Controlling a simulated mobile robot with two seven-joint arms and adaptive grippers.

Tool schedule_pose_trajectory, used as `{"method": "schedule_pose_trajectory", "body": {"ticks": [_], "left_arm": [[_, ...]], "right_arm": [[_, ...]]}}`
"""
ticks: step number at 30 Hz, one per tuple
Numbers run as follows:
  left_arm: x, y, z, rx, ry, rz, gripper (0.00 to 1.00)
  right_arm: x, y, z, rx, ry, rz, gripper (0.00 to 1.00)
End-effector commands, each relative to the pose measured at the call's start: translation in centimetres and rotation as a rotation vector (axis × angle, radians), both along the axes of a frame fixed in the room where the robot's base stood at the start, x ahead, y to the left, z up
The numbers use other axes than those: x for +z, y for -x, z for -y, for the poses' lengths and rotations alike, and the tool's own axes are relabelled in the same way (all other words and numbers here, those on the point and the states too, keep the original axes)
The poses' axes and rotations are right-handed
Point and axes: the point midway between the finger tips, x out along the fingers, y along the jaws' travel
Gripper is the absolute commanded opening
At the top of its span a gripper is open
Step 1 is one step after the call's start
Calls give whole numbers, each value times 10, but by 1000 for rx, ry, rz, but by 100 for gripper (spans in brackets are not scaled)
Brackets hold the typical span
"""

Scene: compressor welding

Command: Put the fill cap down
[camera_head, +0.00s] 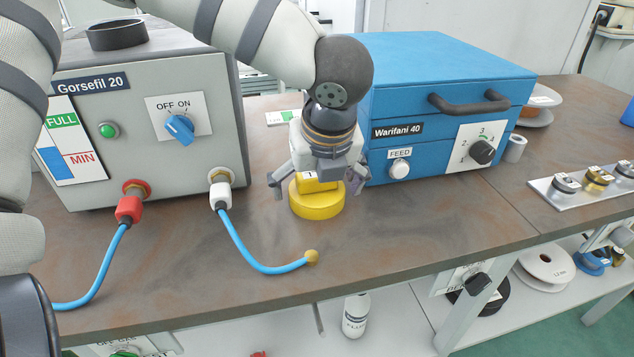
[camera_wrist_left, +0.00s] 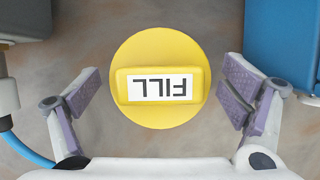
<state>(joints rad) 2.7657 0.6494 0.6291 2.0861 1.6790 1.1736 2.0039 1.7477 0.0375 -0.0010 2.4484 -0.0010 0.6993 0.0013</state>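The yellow fill cap (camera_head: 317,207) sits on the brown bench top between the two machines. In the left wrist view the fill cap (camera_wrist_left: 160,116) is a round yellow disc with a raised grip bar labelled FILL, which reads upside down. My left gripper (camera_head: 318,190) is directly above it, pointing down. In the left wrist view the fingers of my left gripper (camera_wrist_left: 160,100) are spread wide on either side of the cap, with a clear gap on both sides. My right gripper is not in view.
The grey Gorsefil 20 machine (camera_head: 160,160) stands left, with a blue hose (camera_head: 250,255) lying on the bench. The blue Warifani 40 machine (camera_head: 430,85) stands close on the right. A metal plate (camera_head: 590,193) with several caps lies far right. Bench front is mostly clear.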

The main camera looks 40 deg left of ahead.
Motion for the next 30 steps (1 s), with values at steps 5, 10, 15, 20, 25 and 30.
{"method": "schedule_pose_trajectory", "body": {"ticks": [5,10,15,20,25,30], "left_arm": [[0,0,0,0,0,0,94],[10,1,2,1,0,5,94],[55,11,14,-1,0,17,94],[93,23,26,1,0,15,94],[113,29,33,0,0,7,94],[114,30,35,0,0,0,94]], "right_arm": [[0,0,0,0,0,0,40],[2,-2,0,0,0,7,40],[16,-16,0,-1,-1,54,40],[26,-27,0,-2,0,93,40],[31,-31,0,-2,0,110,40],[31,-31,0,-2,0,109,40]]}}
